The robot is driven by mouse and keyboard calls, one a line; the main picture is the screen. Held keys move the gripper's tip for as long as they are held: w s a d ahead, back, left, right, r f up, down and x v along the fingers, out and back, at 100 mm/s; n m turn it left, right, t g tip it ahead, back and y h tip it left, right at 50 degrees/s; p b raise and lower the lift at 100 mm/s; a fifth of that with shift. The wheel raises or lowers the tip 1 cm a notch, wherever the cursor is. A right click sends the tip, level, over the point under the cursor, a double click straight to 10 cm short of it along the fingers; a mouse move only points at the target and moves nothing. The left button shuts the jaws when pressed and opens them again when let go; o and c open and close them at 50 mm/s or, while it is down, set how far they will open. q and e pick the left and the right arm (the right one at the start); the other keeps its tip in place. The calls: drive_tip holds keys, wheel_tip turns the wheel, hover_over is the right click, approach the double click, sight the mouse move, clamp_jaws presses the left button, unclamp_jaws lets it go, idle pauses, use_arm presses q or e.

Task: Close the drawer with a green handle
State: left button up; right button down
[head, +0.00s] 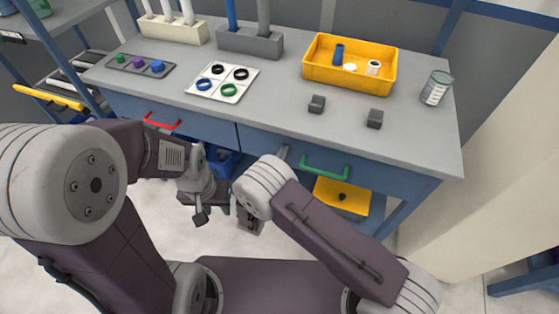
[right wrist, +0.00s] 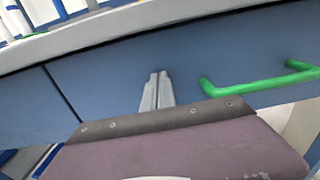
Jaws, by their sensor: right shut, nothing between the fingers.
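The drawer with the green handle (head: 270,145) is the right-hand blue drawer under the table top. Its front looks flush or nearly flush with the table edge, and no inside shows. The green handle (head: 325,170) also shows at the right of the right wrist view (right wrist: 262,82). My right gripper (head: 283,152) is shut and empty, left of the handle. Its fingertips (right wrist: 158,76) are at the drawer front; I cannot tell whether they touch. My left gripper (head: 201,216) hangs low in front of the table, partly hidden, its jaws unclear.
A second drawer with a red handle (head: 162,122) is to the left. The grey table top (head: 280,115) holds a yellow tray (head: 349,78), a white ring board (head: 222,82), two grey blocks and a glass beaker (head: 436,88). A yellow bin (head: 341,196) is below the drawer.

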use_arm(q)
drive_tip(key=shift+s+a, duration=0.1)
drive_tip(key=shift+s, duration=0.15)
use_arm(e)
drive_tip(key=shift+w+r, duration=0.15)
drive_tip(key=shift+r, duration=0.1)
drive_tip(key=shift+r, duration=0.1)
use_arm(q)
drive_tip(key=shift+w+r+p, duration=0.25)
drive_tip(key=shift+r+p, duration=0.2)
drive_tip(key=shift+p, duration=0.05)
use_arm(e)
drive_tip(key=v, duration=0.7)
drive_tip(key=shift+s+f, duration=0.3)
drive_tip(key=shift+s, duration=0.1)
use_arm(q)
drive_tip(key=shift+s, duration=0.1)
use_arm(e)
drive_tip(key=shift+s+a, duration=0.1)
